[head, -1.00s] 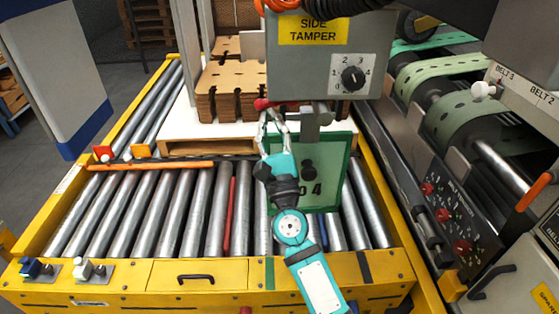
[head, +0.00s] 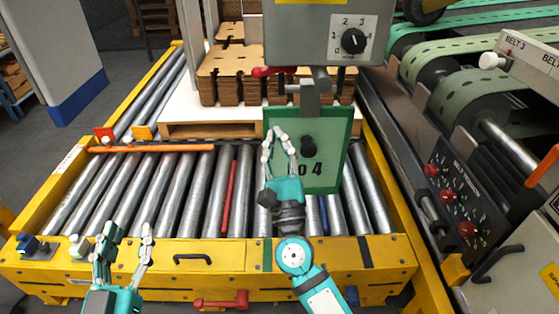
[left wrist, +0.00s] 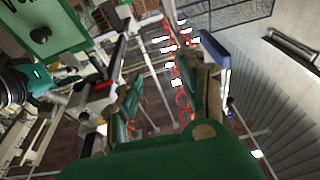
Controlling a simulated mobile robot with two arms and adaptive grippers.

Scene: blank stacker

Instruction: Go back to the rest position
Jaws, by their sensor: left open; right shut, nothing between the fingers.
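My left gripper (head: 123,240) is open and empty at the lower left of the head view, above the front edge of the yellow roller table. My right gripper (head: 279,145) is shut with nothing in it. In the head view it overlaps the left part of the green plate marked "04" (head: 322,150). It appears below and apart from the red lever (head: 272,71) under the grey control box (head: 315,40).
Metal rollers (head: 120,190) fill the yellow frame (head: 220,258). Stacks of brown blanks (head: 228,85) stand on a white board behind. A belt machine with red knobs (head: 450,195) borders the right side. A red handle (head: 222,301) sticks out at the front.

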